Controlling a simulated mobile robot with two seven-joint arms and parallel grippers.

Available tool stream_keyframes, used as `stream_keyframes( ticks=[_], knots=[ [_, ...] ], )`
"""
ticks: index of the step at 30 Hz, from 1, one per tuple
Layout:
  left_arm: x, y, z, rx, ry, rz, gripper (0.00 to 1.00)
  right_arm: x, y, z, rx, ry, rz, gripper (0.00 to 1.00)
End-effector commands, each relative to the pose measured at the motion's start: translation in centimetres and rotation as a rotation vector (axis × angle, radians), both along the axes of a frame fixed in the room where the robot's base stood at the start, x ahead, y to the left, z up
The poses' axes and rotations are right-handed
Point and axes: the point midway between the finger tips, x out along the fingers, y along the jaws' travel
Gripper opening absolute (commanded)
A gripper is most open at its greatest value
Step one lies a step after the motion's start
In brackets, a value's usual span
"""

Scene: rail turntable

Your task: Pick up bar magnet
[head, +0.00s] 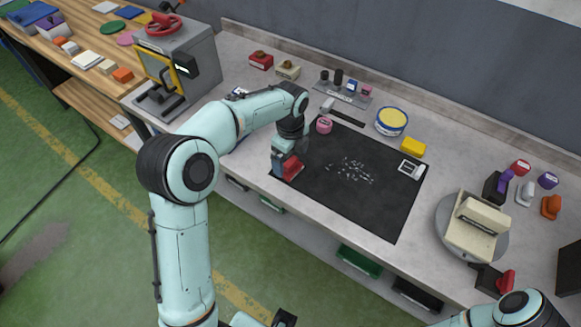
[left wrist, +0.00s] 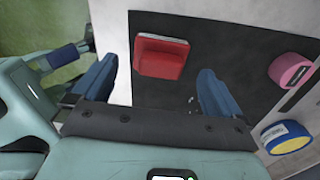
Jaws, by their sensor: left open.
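A red block with a pale metallic edge, which looks like the bar magnet (head: 292,168), is at the left end of the black mat (head: 375,208). In the left wrist view the red block (left wrist: 162,58) lies on the mat ahead of the jaws. My left gripper (head: 283,163) is right at the block in the head view, partly covering it. In the left wrist view the two blue fingers of my left gripper (left wrist: 157,68) are wide apart, with the block between their lines and no visible contact. My right gripper is not in view.
Small metal bits (head: 352,172) are scattered mid-mat. A pink roll (head: 323,125), a blue-and-yellow tub (head: 391,121) and a yellow block (head: 413,146) stand along its back. A round turntable (head: 452,243) with a cream device is at right. The mat's front right is clear.

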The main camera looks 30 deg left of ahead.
Motion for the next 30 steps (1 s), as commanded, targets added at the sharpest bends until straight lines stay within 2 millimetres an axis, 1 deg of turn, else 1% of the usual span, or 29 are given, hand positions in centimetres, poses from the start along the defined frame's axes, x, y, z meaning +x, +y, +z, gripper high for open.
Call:
stream_keyframes(
  ticks=[1,3,6,9,14,15,17,18,20,21,27,30],
  knots=[
    [-0.1,0.0,-1.1,0.001,0.005,0.000,1.00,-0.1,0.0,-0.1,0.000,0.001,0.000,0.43],
    [-0.1,0.0,-2.1,0.000,0.004,0.000,1.00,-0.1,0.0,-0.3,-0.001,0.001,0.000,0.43],
    [0.0,0.0,-3.2,0.000,0.002,0.001,1.00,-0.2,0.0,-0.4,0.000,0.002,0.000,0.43],
    [0.0,0.1,-3.5,0.000,0.001,0.002,1.00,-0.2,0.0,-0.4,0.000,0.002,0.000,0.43],
    [0.0,0.0,-3.5,0.000,0.000,0.002,1.00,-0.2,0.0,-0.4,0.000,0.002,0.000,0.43],
    [0.0,0.0,-3.5,0.000,0.000,0.002,0.97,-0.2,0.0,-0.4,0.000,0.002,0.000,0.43],
    [0.0,0.0,-3.5,0.000,0.000,0.001,0.77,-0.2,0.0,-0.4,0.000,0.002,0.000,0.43],
    [0.0,0.0,-3.5,0.000,0.000,0.001,0.64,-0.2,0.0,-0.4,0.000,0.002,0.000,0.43],
    [0.0,0.0,-3.5,0.000,0.000,0.001,0.45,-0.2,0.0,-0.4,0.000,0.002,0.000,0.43],
    [0.0,0.0,-3.5,0.000,0.000,0.001,0.37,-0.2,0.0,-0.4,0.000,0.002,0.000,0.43],
    [0.0,0.0,-3.4,0.000,-0.001,0.001,0.37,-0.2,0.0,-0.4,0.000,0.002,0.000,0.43],
    [0.1,0.0,-3.1,0.000,-0.002,0.001,0.37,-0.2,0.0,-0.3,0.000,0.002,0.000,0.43]
  ],
)
